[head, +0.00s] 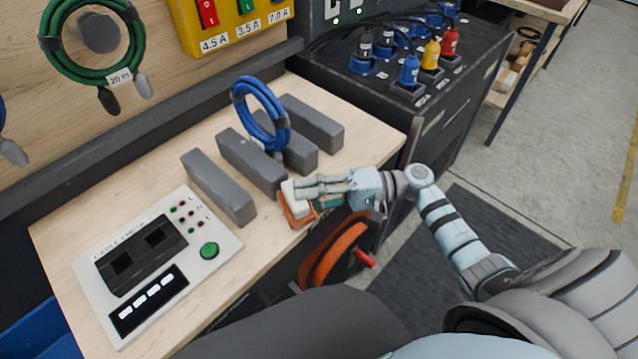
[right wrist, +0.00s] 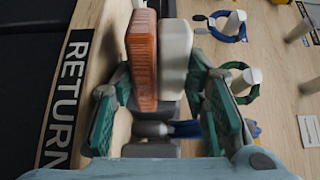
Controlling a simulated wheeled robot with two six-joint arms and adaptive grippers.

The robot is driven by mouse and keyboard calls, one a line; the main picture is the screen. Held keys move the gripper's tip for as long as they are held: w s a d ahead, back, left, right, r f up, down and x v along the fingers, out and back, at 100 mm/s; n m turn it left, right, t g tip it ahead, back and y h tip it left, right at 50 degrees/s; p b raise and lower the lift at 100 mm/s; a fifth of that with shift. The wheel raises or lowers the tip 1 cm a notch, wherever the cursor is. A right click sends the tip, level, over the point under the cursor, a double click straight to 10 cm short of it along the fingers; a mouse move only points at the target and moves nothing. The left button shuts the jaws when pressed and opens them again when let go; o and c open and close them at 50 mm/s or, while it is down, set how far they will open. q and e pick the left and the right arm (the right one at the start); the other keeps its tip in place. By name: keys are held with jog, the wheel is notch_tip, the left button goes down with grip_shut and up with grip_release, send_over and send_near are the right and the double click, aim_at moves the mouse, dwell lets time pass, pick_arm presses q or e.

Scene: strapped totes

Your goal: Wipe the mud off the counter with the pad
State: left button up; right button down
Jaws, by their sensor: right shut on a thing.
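The pad (head: 297,207), white on one side and orange on the other, is at the front right edge of the wooden counter (head: 348,165). My right gripper (head: 322,189) is shut on it. In the right wrist view the pad (right wrist: 144,62) stands between the teal fingers of the gripper (right wrist: 168,95). The gripper hides part of the pad and the counter under it. I cannot tell whether the pad touches the counter. I make out no mud on the visible wood. My left gripper is not in view.
Several grey blocks (head: 217,187) stand behind the pad, with a blue cable coil (head: 262,113) among them. A cable check panel (head: 160,262) lies at the left. A dark cabinet (head: 430,120) with plugs stands right. An orange reel (head: 335,250) is below the edge.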

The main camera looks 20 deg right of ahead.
jog(key=shift+s+a+p, duration=0.15)
jog(key=shift+a+p, duration=0.25)
jog(key=shift+a, duration=0.15)
jog(key=shift+s+a, duration=0.1)
jog(key=shift+a, duration=0.3)
jog(key=shift+a+f, duration=0.15)
jog(key=shift+a, duration=0.2)
notch_tip(320, 180, up, 6)
jog(key=p, duration=0.5)
jog(key=shift+d, duration=0.1)
notch_tip(320, 180, up, 3)
jog(key=p, duration=0.2)
jog(key=shift+p, duration=0.35)
